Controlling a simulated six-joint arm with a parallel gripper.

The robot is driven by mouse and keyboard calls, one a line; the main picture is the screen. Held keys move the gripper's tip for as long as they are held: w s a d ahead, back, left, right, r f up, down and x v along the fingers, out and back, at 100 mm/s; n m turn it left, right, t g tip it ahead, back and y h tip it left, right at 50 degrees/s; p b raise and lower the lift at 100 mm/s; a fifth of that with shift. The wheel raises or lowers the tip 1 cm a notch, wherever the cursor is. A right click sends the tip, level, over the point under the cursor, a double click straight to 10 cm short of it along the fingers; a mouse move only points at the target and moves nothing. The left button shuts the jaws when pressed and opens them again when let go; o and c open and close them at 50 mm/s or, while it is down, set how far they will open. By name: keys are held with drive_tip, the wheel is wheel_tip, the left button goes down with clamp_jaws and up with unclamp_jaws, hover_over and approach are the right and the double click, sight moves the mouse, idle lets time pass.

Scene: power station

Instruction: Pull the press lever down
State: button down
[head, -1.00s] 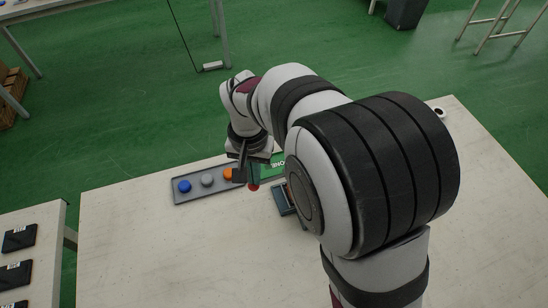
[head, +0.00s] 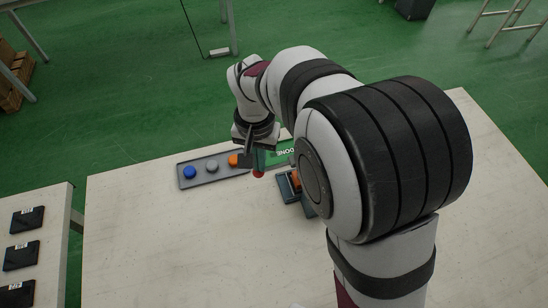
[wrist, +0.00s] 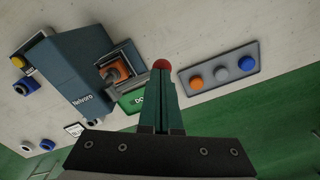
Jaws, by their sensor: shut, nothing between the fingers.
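The press (wrist: 85,75) is a blue-grey housing marked "Nelvoro" in the wrist view, with an orange piece (wrist: 118,72) in its square opening. In the head view it (head: 290,203) is partly hidden by my arm. A grey lever arm (wrist: 128,84) runs beside the opening toward a red ball knob (wrist: 162,65). The knob also shows in the head view (head: 258,175). My gripper (wrist: 160,78) is shut, with its fingertips right at the knob; nothing is between the fingers. It also shows in the head view (head: 257,163). Whether the fingertips touch the knob I cannot tell.
A grey tray (head: 205,182) with blue, grey and orange round pieces lies left of the press. A green "DONE" mat (head: 282,152) lies behind the press. The front of the pale table (head: 180,250) is clear. A side table (head: 55,210) with dark boxes stands at left.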

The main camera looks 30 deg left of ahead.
drive_tip(key=shift+r, duration=3.35)
drive_tip(key=s+d+r+m+y, duration=0.1)
drive_tip(key=s+d+r+m, duration=0.15)
drive_tip(key=d, duration=0.85)
drive_tip(key=s+d+r+m, duration=0.1)
drive_tip(key=s+d+m, duration=0.25)
drive_tip(key=d, duration=0.75)
drive_tip(key=s+d+f+m, duration=0.2)
drive_tip(key=s+d, duration=0.2)
drive_tip(key=s, duration=0.3)
drive_tip(key=shift+s+d+m+y, duration=0.3)
drive_tip(key=shift+s+y, duration=0.05)
drive_tip(key=shift+y, duration=0.05)
drive_tip(key=shift+f, duration=0.1)
